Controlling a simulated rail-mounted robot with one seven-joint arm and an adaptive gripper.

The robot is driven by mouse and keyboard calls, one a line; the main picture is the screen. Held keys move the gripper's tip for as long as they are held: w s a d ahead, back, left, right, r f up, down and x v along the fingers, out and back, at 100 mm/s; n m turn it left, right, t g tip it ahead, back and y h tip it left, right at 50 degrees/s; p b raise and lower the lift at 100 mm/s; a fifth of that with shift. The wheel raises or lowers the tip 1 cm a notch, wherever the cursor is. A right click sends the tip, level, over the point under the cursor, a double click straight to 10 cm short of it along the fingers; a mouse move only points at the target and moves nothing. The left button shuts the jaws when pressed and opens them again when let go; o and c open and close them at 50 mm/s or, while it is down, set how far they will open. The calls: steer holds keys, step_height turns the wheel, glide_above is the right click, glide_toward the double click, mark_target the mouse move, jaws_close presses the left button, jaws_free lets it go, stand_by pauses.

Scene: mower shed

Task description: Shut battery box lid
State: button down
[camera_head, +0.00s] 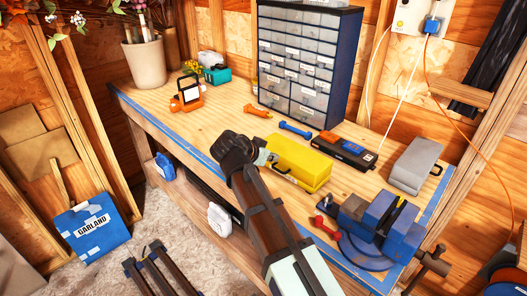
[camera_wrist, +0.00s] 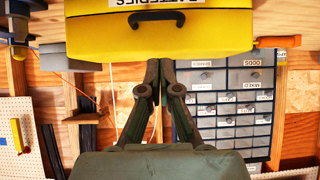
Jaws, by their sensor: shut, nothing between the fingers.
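The yellow battery box (camera_head: 298,166) stands on the workbench, and its lid looks down over the body, with no open gap that I can make out. In the wrist view the yellow box (camera_wrist: 225,32) shows upside down along the top edge, with a dark handle and part of a "BATTERIES" label. My gripper (camera_head: 265,157) is at the left end of the box. In the wrist view my gripper's fingertips (camera_wrist: 160,64) are together and empty, close to the box's edge. I cannot tell whether they touch it.
A drawer cabinet (camera_head: 303,65) stands behind the box. A black and orange case (camera_head: 345,151), a grey box (camera_head: 416,165) and a blue vise (camera_head: 385,225) are to the right. Small tools (camera_head: 295,130) lie behind.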

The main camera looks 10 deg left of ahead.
steer(key=shift+w+d+f+p, duration=0.1)
steer(key=shift+f+p, duration=0.1)
steer(key=shift+f, duration=0.5)
steer(key=shift+w+d+f+p, duration=0.15)
steer(key=shift+f+p, duration=0.1)
steer(key=shift+f, duration=0.45)
steer(key=shift+w+d+f+p, duration=0.1)
steer(key=shift+f+p, duration=0.1)
steer(key=shift+f, duration=0.5)
steer(key=shift+r, duration=0.1)
